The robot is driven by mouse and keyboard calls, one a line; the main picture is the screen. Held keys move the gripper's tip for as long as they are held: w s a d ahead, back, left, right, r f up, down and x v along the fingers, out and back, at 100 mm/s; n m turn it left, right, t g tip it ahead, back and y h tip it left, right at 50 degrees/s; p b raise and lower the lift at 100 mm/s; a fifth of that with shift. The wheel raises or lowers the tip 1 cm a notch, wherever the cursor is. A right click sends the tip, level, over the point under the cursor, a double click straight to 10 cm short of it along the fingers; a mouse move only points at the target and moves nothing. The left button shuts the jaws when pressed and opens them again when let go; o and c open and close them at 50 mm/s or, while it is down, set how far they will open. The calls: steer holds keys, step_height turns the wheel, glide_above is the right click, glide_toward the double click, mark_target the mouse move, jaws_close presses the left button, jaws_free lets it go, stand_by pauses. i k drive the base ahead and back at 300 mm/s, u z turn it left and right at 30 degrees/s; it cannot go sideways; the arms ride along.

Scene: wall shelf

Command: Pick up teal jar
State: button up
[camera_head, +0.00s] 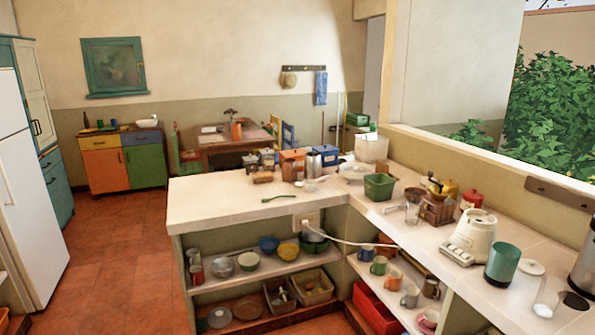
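The teal jar (502,264) stands upright on the right part of the pale counter, near its front edge. It is a plain, dark green-blue cylinder. A round white lid-like disc (531,267) is just right of it. My gripper is not in this view, so I cannot tell where it is relative to the jar.
A white blender base (476,232) stands close left of the jar. A clear glass (546,297) and dark metal canister (584,265) are to its right. A green basket (379,187) sits farther back. Open shelves below hold mugs and bowls; red tile floor (120,262) is clear at left.

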mark_target(503, 259)
steer(key=u, duration=1.45)
steer(key=k, duration=0.1)
steer(key=z, duration=2.85)
